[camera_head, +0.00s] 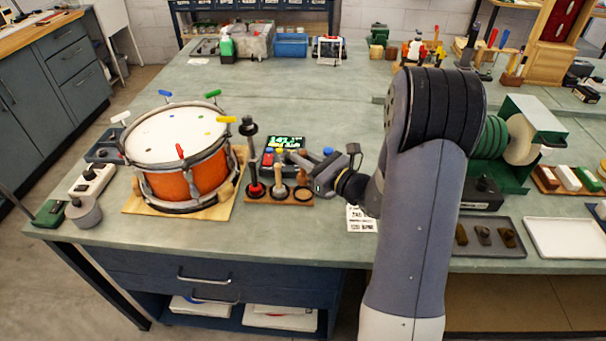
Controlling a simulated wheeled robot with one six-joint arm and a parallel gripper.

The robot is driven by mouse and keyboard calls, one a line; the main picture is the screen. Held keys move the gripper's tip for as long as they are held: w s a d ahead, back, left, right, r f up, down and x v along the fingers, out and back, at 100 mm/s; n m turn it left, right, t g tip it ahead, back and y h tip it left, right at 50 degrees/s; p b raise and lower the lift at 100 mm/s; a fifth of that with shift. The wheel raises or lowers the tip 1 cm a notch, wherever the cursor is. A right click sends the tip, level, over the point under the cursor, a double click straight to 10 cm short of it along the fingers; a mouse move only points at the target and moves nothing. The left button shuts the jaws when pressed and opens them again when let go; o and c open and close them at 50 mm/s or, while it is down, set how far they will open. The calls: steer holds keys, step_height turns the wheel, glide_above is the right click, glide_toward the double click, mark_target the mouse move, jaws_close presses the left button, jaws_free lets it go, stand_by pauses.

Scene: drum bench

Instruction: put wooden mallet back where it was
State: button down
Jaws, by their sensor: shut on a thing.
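My gripper (314,182) is low at the right end of a small wooden rack (262,201) near the bench's front edge. It is shut on what seems to be the wooden mallet (303,168), a small brown upright piece at the fingertips. The gripper partly hides it. I cannot tell whether its lower end sits in the rack's right-hand ring or just above it. A dark mallet (252,155) stands upright at the rack's left end, over a red ring. Another upright piece (279,174) stands in the middle.
An orange drum (185,178) with coloured tuning keys stands on a wooden board left of the rack. A small green-lit display (287,143) is behind the rack. A printed card (360,220) lies to the right. Trays (566,238) are farther right. The bench behind the drum is clear.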

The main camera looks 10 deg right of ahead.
mark_target(306, 173)
steer(key=shift+f, duration=2.3)
steer(key=shift+f+b, duration=0.25)
steer(key=shift+b, duration=0.05)
steer(key=c, duration=1.4)
jaws_free()
steer(key=shift+r, duration=0.1)
steer(key=shift+c, duration=0.2)
steer(key=shift+r+p, duration=0.15)
steer(key=shift+p, duration=0.15)
steer(key=b+v, duration=0.2)
steer(key=v, duration=1)
